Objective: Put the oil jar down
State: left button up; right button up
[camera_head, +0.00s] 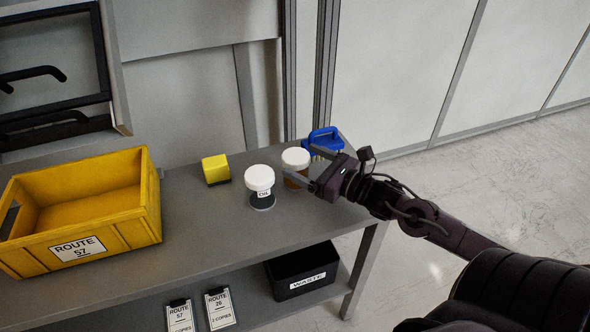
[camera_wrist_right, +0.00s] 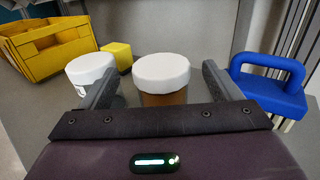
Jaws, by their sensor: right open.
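The oil jar (camera_head: 263,201), dark with a white lid and a label reading OIL, stands upright on the grey table. In the right wrist view its white lid (camera_wrist_right: 88,67) shows left of my gripper, outside the fingers. A second jar (camera_head: 296,157), amber with a white lid, stands just right of it. My right gripper (camera_head: 313,168) is open around this amber jar, which also shows between the fingers in the right wrist view (camera_wrist_right: 162,72). Gaps appear between the jar and both fingers. My left gripper is out of view.
A yellow crate (camera_head: 153,205) labelled ROUTE 57 stands at the left. A yellow block (camera_head: 216,169) lies behind the oil jar. A blue handled object (camera_head: 323,139) is at the table's right end. A black WASTE bin (camera_head: 300,272) sits on the lower shelf.

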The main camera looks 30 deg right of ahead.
aim_at(285, 152)
jog(key=shift+x, duration=2.3)
jog(key=shift+f, duration=0.15)
jog(key=shift+c, duration=0.2)
jog(key=c, duration=0.9)
jog(key=shift+c, duration=1.2)
